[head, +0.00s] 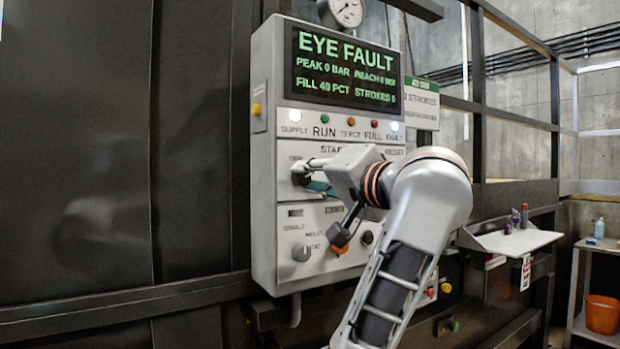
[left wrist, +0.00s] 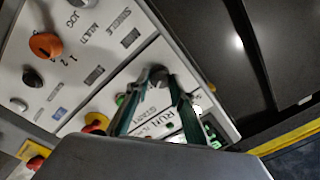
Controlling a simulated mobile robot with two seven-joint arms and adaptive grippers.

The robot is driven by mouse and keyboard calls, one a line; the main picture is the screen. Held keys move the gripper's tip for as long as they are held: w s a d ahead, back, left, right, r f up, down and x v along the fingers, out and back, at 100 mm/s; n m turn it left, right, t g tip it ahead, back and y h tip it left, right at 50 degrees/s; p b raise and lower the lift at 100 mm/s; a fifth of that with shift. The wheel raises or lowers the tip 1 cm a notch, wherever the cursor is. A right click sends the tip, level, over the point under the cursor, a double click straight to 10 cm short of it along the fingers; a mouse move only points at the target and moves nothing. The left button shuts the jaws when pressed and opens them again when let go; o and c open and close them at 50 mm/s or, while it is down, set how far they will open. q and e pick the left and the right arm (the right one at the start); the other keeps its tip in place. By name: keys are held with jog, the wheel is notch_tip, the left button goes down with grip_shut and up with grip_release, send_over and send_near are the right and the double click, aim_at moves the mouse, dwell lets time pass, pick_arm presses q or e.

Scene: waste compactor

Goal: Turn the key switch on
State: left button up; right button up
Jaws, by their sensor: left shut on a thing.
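The grey control panel (head: 262,210) stands at the centre of the head view. Its black key switch (head: 298,180) sits at the left of the middle row, below the RUN lamp. My left gripper (head: 309,172) reaches in from the right and is shut on the key switch. The wrist partly hides the start and reset area. In the left wrist view, the two green-grey fingers (left wrist: 158,82) close on the dark key switch (left wrist: 158,72). The exact angle of the key is hard to tell. My right gripper is not in view.
The display (head: 346,68) reads EYE FAULT. A grey knob (head: 301,252) and an orange knob (head: 340,249) are below; the orange one also shows in the wrist view (left wrist: 46,45). A small shelf (head: 510,240) with bottles stands to the right. An orange bucket (head: 602,314) is farther right.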

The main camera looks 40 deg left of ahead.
pick_arm(q)
jog(key=o, duration=1.1)
jog(key=shift+o, duration=0.2)
jog(key=v, duration=1.2)
jog(key=shift+f, duration=0.1)
